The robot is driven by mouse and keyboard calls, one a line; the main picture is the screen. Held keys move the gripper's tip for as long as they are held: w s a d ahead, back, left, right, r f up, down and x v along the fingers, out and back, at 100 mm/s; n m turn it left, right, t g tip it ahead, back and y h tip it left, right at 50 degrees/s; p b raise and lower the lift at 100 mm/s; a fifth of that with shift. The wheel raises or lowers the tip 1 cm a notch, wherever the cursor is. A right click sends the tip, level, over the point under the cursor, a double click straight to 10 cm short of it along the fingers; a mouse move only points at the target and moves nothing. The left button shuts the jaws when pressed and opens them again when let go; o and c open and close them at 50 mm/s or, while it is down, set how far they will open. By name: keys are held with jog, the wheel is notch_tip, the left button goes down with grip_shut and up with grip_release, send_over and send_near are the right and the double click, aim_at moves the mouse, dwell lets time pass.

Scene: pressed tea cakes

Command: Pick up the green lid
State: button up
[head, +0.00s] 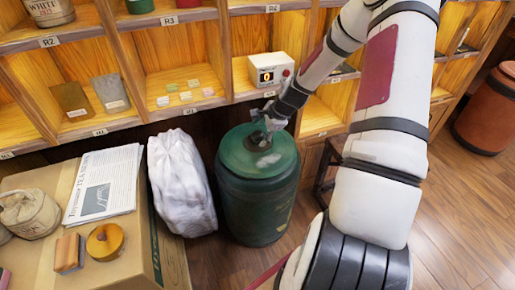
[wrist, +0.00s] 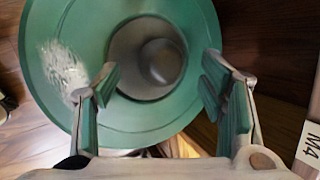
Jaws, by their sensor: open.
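The green lid (head: 257,158) sits on top of a dark green barrel-shaped canister (head: 255,205) standing on the floor. In the wrist view the lid (wrist: 65,110) is a wide green disc with a grey round centre and a darker knob (wrist: 162,60) in it. A pale worn patch marks its left side. My gripper (head: 263,138) is just above the lid's middle, pointing down. In the wrist view my open gripper (wrist: 161,72) has one finger on each side of the grey centre, with nothing held. Whether the fingertips touch the lid cannot be told.
A wooden shelf (head: 221,106) stands close behind the canister, with a white box (head: 271,69) showing a 0 on it. A white sack (head: 181,182) stands to the left, beside a cardboard box (head: 172,250). Wooden floor (head: 450,225) is free at right.

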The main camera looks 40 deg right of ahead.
jog(key=x, duration=0.2)
jog(key=shift+w+f, duration=0.2)
jog(key=shift+f, duration=0.05)
jog(key=shift+c, duration=0.3)
grip_shut()
jog(key=shift+r, duration=0.1)
jog(key=shift+r, duration=0.1)
